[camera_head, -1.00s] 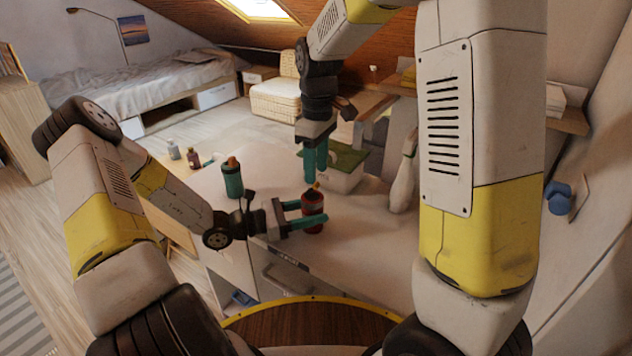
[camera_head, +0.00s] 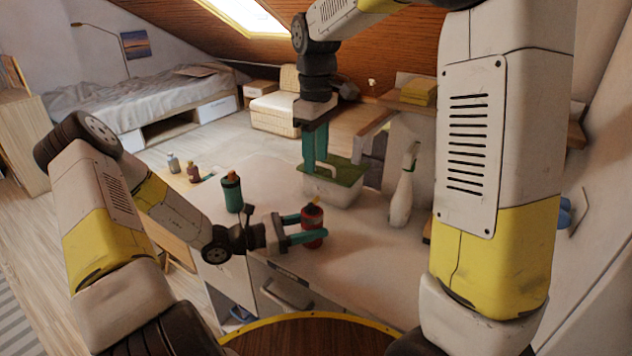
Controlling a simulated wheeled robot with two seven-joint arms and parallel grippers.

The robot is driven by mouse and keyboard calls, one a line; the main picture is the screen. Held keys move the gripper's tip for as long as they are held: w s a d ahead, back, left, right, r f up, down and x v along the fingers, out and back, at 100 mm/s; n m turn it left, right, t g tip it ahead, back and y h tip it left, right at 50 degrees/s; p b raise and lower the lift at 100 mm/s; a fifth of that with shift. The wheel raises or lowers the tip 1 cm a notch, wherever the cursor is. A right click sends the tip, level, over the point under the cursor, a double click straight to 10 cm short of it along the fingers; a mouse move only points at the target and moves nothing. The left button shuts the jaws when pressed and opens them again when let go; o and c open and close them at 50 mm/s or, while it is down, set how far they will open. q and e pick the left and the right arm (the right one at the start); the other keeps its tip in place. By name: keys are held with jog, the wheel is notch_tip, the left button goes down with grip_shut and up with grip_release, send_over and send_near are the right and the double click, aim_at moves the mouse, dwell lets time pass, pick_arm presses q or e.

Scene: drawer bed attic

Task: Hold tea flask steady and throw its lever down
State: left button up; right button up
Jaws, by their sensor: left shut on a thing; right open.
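A red flask (camera_head: 312,218) with a dark band stands upright near the front of the white worktop. My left gripper (camera_head: 304,229) is shut around its body from the left. A small orange-red piece (camera_head: 317,199) shows at the flask's top; its lever position is too small to tell. My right gripper (camera_head: 315,168) points down, open and empty, above and apart from the flask's top in the picture. A green flask (camera_head: 232,192) with an orange-topped cap stands upright to the left, untouched. Which flask is the tea flask cannot be read here.
A white box with a green top (camera_head: 336,187) stands behind my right gripper. A white spray bottle (camera_head: 402,195) stands to its right. Small bottles (camera_head: 193,172) stand at the far left. The worktop (camera_head: 365,240) right of the red flask is clear.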

aim_at(316, 197)
notch_tip(316, 197, down, 12)
dwell(0.6)
grip_shut()
